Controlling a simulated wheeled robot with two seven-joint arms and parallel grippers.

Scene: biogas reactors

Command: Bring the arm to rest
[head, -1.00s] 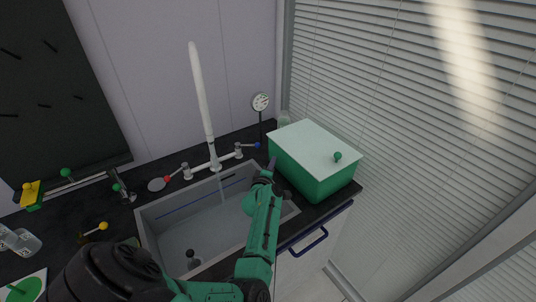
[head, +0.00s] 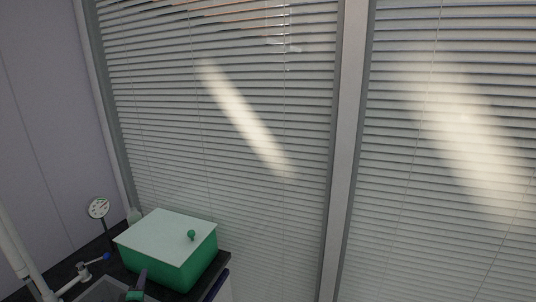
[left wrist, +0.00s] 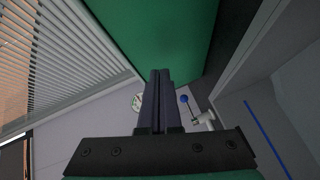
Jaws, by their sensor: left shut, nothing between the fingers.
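My left gripper (left wrist: 157,78) is shut and empty in the left wrist view, its two dark fingers pressed together. In the head view only a bit of the left gripper (head: 138,284) shows at the bottom edge, in front of the green box (head: 180,272). The box fills the upper middle of the left wrist view as a green wall (left wrist: 165,35), close beyond the fingertips. I cannot tell whether they touch. My right gripper is in neither view.
The box has a pale lid with a green knob (head: 191,235). A dial on a stand (head: 98,208), a blue-tipped tap (head: 107,257) and the sink edge (head: 100,292) lie left of it. Window blinds (head: 230,110) rise behind.

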